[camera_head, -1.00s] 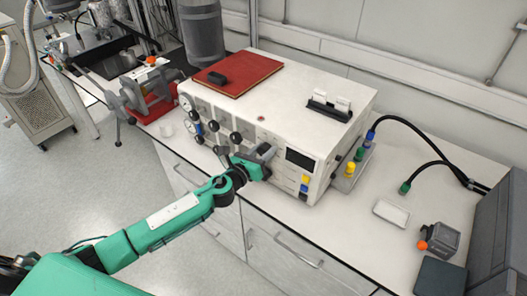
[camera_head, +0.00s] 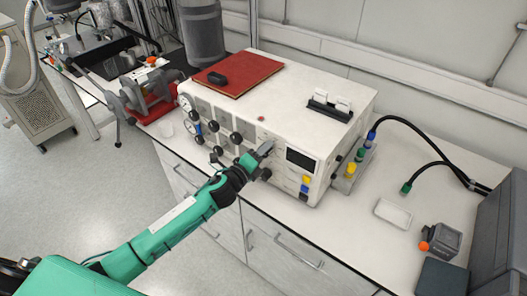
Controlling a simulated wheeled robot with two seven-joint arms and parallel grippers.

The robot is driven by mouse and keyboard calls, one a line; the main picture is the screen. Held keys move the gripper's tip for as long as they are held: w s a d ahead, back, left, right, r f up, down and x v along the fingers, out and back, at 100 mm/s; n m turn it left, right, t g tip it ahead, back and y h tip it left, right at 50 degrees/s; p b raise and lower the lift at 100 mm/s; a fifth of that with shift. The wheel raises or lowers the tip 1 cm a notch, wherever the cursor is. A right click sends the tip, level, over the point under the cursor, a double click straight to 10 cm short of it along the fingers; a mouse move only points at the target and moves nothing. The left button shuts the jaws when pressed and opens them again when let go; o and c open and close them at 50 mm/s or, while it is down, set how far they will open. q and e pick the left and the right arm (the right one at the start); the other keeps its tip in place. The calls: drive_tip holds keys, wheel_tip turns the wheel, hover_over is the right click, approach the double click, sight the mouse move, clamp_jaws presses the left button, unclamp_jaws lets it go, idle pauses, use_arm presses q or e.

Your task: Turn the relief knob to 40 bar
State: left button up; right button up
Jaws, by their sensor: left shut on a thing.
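The white reactor control box (camera_head: 318,130) stands on the bench, its front panel facing my arm. The panel carries gauges at its left, rows of black knobs (camera_head: 221,139), a dark display (camera_head: 300,160) and yellow and blue fittings. My left gripper (camera_head: 264,150) is at the panel, just left of the display. It is shut on a knob there, which the fingers and wrist mostly hide. I cannot read the knob's scale or setting. My right gripper is not in view.
A red book (camera_head: 238,75) with a small black object lies on the box. Black cables (camera_head: 415,135) arch over the bench at right, near a white tray (camera_head: 392,212) and a small grey device with an orange knob (camera_head: 440,240). A red-based apparatus (camera_head: 152,100) stands left of the box.

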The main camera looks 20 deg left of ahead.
use_arm(q)
drive_tip(key=n, duration=0.4)
drive_tip(key=shift+n, duration=0.4)
drive_tip(key=n+p, duration=0.1)
drive_tip(key=n, duration=0.9)
drive_tip(key=shift+f+n+p, duration=0.1)
drive_tip(key=shift+n+p, duration=0.25)
drive_tip(key=shift+n, duration=0.05)
drive_tip(key=n, duration=0.4)
drive_tip(key=shift+n, duration=0.4)
drive_tip(key=shift+f, duration=0.1)
drive_tip(key=o, duration=1)
drive_tip(key=shift+b+v, duration=2)
drive_tip(key=shift+v, duration=4.9)
